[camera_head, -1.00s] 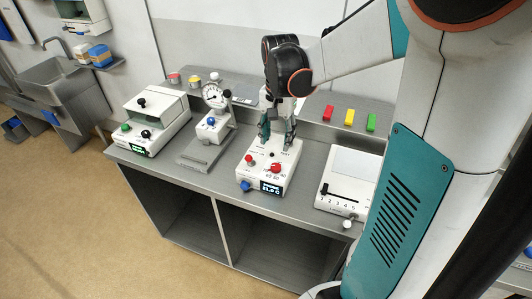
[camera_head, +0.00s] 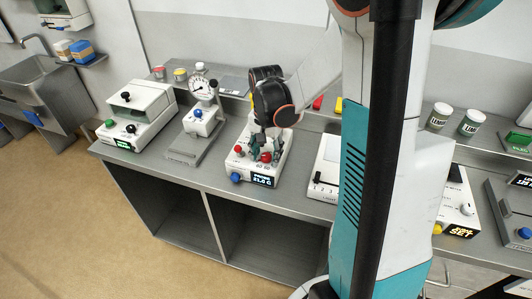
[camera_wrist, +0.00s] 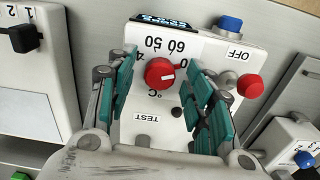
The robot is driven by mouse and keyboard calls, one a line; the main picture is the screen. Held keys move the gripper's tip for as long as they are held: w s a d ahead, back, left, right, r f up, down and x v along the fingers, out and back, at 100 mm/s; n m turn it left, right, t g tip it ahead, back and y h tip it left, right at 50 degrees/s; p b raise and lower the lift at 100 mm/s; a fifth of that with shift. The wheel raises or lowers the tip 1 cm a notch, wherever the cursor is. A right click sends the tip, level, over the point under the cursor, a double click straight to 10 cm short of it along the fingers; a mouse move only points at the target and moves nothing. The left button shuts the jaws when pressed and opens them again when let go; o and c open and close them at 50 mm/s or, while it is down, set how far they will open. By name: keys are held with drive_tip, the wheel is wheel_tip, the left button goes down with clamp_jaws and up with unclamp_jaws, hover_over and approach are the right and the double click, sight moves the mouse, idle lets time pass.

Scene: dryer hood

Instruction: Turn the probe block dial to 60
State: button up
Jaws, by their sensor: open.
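The probe block (camera_head: 274,174) is a white box on the bench with a lit display (camera_head: 262,181) and a blue knob (camera_head: 236,178) at its front. Its red dial (camera_wrist: 160,73) shows in the wrist view, with the printed marks 50 and 60 beside it and a 4 partly hidden by a finger. I cannot tell exactly where the dial points. My gripper (camera_wrist: 165,95) is open, its teal fingers on either side of the dial, with gaps visible. In the head view, my gripper (camera_head: 264,143) is low over the block.
A second red knob (camera_wrist: 250,86) sits near the OFF label, close to my right-hand finger. A gauge stand (camera_head: 203,105) stands left of the block; a white box with a numbered slider (camera_head: 325,170) stands to the right. Bare bench lies along the front edge.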

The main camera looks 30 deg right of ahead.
drive_tip(key=c, duration=1.1)
drive_tip(key=shift+n, duration=0.3)
drive_tip(key=n, duration=0.3)
drive_tip(key=shift+n, duration=0.3)
drive_tip(key=shift+n+b, duration=0.35)
drive_tip(key=shift+n, duration=1.85)
drive_tip(key=o, duration=1.1)
